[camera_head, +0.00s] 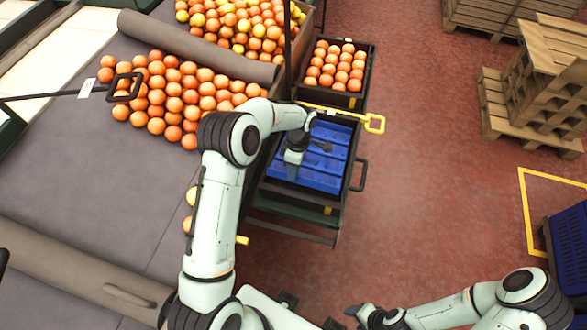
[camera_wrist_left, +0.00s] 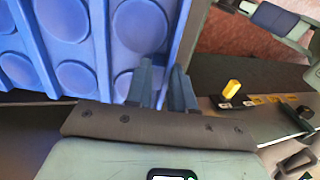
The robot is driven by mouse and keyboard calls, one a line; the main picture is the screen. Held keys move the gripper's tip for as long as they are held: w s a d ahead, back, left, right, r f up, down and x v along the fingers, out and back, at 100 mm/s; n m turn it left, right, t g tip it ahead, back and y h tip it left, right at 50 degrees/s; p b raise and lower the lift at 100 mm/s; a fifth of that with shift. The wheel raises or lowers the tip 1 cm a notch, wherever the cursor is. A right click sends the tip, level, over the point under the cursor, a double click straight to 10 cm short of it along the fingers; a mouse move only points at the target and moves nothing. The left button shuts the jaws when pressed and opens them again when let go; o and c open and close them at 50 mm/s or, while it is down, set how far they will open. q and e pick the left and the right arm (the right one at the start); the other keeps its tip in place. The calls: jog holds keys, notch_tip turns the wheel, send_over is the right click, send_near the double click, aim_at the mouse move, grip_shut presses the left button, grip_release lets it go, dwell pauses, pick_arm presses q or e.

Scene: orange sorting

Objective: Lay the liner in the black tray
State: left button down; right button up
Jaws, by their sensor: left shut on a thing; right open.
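The blue liner (camera_head: 328,150), moulded with round cups, lies within the black tray (camera_head: 351,150) at the head view's centre. It looks roughly flat there, but I cannot tell whether it is fully seated. In the left wrist view the liner (camera_wrist_left: 65,20) fills the upper left. My left gripper (camera_head: 292,172) is at the liner's near left part. In the wrist view its fingers (camera_wrist_left: 164,75) are shut on the liner's edge; the exact contact is partly hidden. My right gripper (camera_head: 345,314) is open and empty at the bottom of the head view, well away from the tray.
A crate of oranges (camera_head: 358,84) stands beyond the tray. Many oranges (camera_head: 175,92) lie on the grey table to the left, beside a roller (camera_head: 190,48). A yellow-handled bar (camera_head: 372,124) crosses the tray's far end. Pallets (camera_head: 530,100) stand right; the red floor between is clear.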

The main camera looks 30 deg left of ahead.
pick_arm(q)
jog(key=shift+f, duration=0.25)
jog(key=c, duration=1)
grip_release()
pick_arm(e)
jog(key=shift+s+f, duration=0.1)
pick_arm(q)
jog(key=shift+r, duration=0.1)
jog(key=shift+r, duration=0.3)
jog(key=p+v, duration=0.1)
jog(key=v, duration=1.1)
pick_arm(e)
jog(key=shift+w+r, duration=0.7)
jog(key=shift+r, duration=0.25)
pick_arm(q)
jog(key=shift+s+f, duration=0.1)
jog(key=shift+f, duration=0.05)
pick_arm(e)
jog(key=shift+s, duration=0.1)
